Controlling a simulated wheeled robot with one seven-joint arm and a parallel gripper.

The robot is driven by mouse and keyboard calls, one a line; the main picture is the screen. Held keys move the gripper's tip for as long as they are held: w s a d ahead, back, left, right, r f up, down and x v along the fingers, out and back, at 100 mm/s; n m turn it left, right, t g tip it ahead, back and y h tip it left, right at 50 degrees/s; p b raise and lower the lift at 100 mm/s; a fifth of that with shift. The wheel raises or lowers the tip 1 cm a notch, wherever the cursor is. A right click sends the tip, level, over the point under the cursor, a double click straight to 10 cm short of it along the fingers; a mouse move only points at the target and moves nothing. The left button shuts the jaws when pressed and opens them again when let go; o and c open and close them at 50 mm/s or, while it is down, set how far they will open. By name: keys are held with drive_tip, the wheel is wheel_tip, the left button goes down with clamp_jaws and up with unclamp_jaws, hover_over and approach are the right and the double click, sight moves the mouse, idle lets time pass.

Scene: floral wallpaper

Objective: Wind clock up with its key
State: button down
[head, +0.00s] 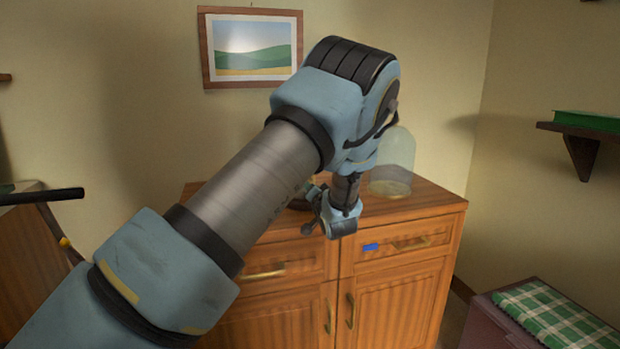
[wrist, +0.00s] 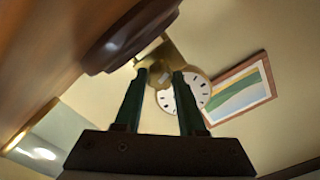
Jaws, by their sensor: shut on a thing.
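The clock's white dial with black marks (wrist: 192,96) shows in the wrist view, partly hidden behind my fingers. Its brass-coloured part (wrist: 172,54) and a dark brown round base (wrist: 122,32) are above it in that tilted picture. My gripper (wrist: 159,75) has its two dark green fingers close together at the clock, shut on a small brass-coloured piece (wrist: 157,67), which looks like the key. Whether the key sits in the clock I cannot tell. In the head view my arm hides most of the clock; a dark bit of its base (head: 299,203) shows on the cabinet.
A glass dome (head: 394,165) stands on the wooden cabinet (head: 430,198), right of my wrist. A framed landscape (head: 250,48) hangs behind. A wall shelf (head: 575,130) and a chest with a green checked cushion (head: 555,318) are at right. A blue piece (head: 371,247) is on the drawer front.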

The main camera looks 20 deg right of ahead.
drive_tip(key=m+p, duration=0.3)
drive_tip(key=m, duration=0.2)
drive_tip(key=shift+r+m+p, duration=0.15)
drive_tip(key=shift+m+p, duration=0.15)
drive_tip(key=shift+p, duration=0.1)
drive_tip(key=m+p, duration=0.2)
drive_tip(key=m, duration=0.2)
drive_tip(key=shift+m, duration=0.3)
drive_tip(key=m+p, duration=0.1)
drive_tip(key=m, duration=0.4)
drive_tip(key=shift+m+p, duration=0.3)
drive_tip(key=shift+m, duration=2.2)
drive_tip(key=c, duration=0.5)
unclamp_jaws()
